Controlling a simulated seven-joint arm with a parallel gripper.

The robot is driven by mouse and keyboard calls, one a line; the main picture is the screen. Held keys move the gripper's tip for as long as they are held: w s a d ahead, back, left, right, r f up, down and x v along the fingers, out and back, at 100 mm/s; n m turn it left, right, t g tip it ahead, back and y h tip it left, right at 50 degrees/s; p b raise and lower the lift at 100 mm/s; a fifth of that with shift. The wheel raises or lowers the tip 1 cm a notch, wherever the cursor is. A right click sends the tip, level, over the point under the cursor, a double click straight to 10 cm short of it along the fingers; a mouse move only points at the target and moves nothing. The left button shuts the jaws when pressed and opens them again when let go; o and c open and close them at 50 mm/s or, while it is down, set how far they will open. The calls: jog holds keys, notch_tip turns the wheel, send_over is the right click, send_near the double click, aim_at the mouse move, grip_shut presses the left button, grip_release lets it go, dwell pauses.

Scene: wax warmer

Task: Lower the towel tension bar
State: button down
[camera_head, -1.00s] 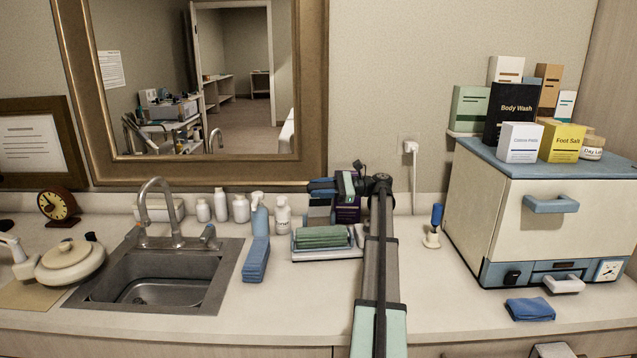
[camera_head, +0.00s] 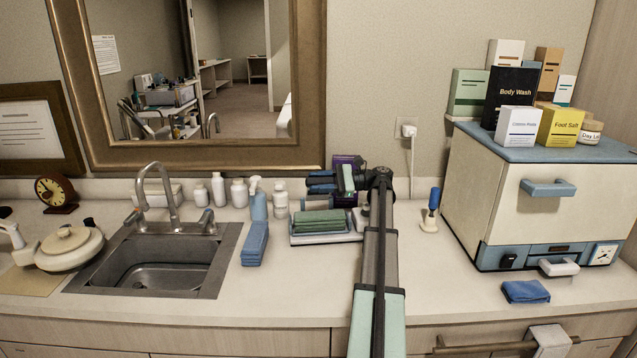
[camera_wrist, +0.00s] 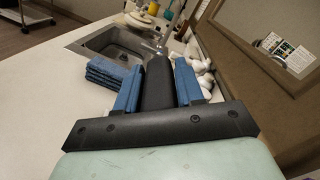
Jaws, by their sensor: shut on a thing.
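My gripper (camera_head: 320,184) hangs just above and behind the tray (camera_head: 322,239) of green towels (camera_head: 319,222), its blue fingers pointing left. In the wrist view my gripper (camera_wrist: 157,85) has a dark, rounded thing (camera_wrist: 157,78) between its fingers and is shut on it; I cannot tell what it is. A brown horizontal bar (camera_head: 480,347) with a white towel (camera_head: 550,341) draped over its right end shows on the cabinet front at the bottom right. My gripper is far from that bar. I cannot tell for sure which part is the tension bar.
White bottles (camera_head: 238,193) and a blue spray bottle (camera_head: 259,207) stand left of my gripper, with blue folded towels (camera_head: 255,244) before them. The sink (camera_head: 160,262) is further left. A cream warmer (camera_head: 520,225) stands right. The counter between arm and warmer is mostly clear.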

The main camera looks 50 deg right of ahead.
jog(key=c, duration=0.8)
grip_release()
jog(key=shift+f, duration=0.1)
jog(key=shift+c, duration=0.2)
jog(key=shift+d, duration=0.1)
jog(key=v, duration=0.7)
jog(key=shift+s+d, duration=0.15)
jog(key=shift+s, duration=0.05)
